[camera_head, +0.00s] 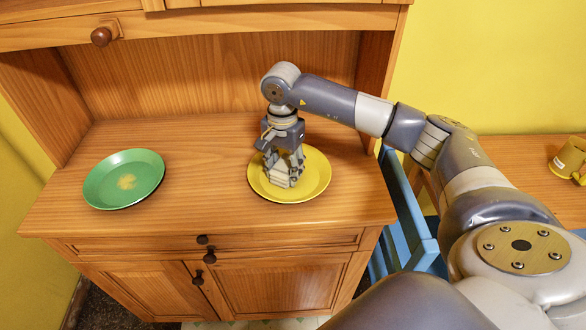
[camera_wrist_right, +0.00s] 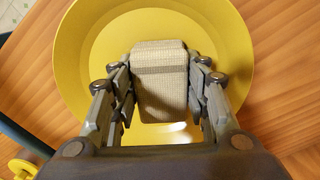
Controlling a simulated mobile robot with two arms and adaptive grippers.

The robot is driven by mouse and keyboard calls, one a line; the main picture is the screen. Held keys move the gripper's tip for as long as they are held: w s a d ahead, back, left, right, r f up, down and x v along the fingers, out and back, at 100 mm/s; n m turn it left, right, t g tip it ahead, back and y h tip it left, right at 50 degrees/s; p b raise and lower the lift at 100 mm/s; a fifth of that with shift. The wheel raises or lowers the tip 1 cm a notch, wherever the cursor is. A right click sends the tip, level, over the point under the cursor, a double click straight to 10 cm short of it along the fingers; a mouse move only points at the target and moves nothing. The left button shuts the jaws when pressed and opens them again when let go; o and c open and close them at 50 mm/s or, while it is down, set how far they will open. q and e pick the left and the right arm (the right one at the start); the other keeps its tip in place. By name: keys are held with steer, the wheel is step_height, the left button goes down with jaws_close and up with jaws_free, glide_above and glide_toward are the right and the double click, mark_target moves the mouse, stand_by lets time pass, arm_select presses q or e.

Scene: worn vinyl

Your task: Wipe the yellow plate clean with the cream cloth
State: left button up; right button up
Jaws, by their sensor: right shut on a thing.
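The yellow plate (camera_head: 314,177) lies on the wooden hutch's counter, right of its middle. My right gripper (camera_head: 284,178) points down over the plate and is shut on the folded cream cloth (camera_head: 280,175). In the right wrist view the cream cloth (camera_wrist_right: 160,85) sits between the fingers, over the yellow plate (camera_wrist_right: 235,60). It appears to be at or just above the plate's surface; contact cannot be told for sure. The part of the plate under the cloth is hidden, and the visible part looks clean. My left gripper is not in view.
A green plate (camera_head: 105,185) with a yellowish smudge lies on the counter's left. The counter between the plates is clear. The hutch's back panel and upper drawer (camera_head: 200,22) rise behind. A blue chair (camera_head: 410,220) and a table (camera_head: 540,180) with a yellow mug (camera_head: 568,158) stand right.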

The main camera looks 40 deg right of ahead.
steer(key=shift+w+a, duration=0.2)
steer(key=shift+a, duration=0.25)
steer(key=shift+d, duration=0.1)
steer(key=shift+s+d+b, duration=0.2)
steer(key=shift+s+d, duration=0.35)
steer(key=shift+d, duration=0.2)
steer(key=shift+s+d+b, duration=0.2)
steer(key=shift+s+d, duration=0.3)
steer(key=shift+d, duration=0.2)
steer(key=shift+r, duration=0.1)
steer(key=shift+r+p, duration=2.1)
steer(key=shift+r, duration=1.35)
